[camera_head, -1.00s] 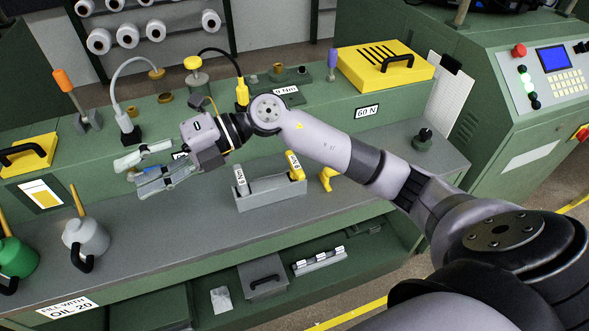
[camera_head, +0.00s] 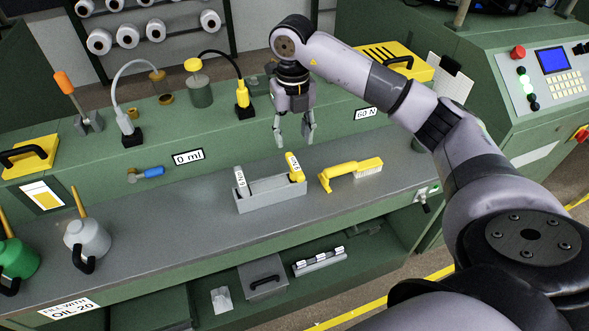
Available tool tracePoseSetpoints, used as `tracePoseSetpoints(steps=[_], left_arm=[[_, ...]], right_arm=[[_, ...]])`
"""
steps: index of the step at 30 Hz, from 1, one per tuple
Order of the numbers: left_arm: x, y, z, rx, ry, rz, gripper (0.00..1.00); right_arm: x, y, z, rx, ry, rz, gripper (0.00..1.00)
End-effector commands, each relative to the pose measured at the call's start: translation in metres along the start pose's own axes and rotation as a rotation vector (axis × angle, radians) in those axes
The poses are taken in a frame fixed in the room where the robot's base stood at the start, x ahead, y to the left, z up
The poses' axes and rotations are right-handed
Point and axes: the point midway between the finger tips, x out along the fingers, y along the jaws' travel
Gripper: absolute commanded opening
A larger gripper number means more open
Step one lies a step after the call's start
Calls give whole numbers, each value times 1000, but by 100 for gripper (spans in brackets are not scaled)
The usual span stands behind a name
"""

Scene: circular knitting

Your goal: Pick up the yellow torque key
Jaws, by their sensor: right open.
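The yellow torque key (camera_head: 295,166) stands in a grey holder (camera_head: 272,197) on the workbench, at the holder's right end. A white or grey torque key (camera_head: 241,181) stands at the left end of the same holder. My right gripper (camera_head: 294,140) hangs pointing down, above and behind the yellow key in the picture. Its fingers are apart with nothing between them. Whether a fingertip touches the key is hard to tell, but they look apart. My left gripper is not in view.
A yellow-handled brush (camera_head: 350,172) lies right of the holder. A blue-handled valve (camera_head: 147,173) and a "0 ml" label (camera_head: 188,156) are on the machine front. Oil cans (camera_head: 87,240) stand at left. The grey bench top (camera_head: 165,225) between them is clear.

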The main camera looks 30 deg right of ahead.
Motion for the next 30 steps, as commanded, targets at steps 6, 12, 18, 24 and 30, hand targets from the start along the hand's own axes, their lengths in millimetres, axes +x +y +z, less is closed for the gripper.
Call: tracePoseSetpoints(steps=[6,12,18,24,30], left_arm=[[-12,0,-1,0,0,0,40],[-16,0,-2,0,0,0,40],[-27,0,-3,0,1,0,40],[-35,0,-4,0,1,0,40],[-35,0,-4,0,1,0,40]], right_arm=[[44,0,-1,-2,4,0,45],[65,0,0,-2,0,2,45],[82,-2,0,-1,4,1,45],[111,-4,1,-1,2,2,45],[119,-3,2,-3,-1,3,45]])
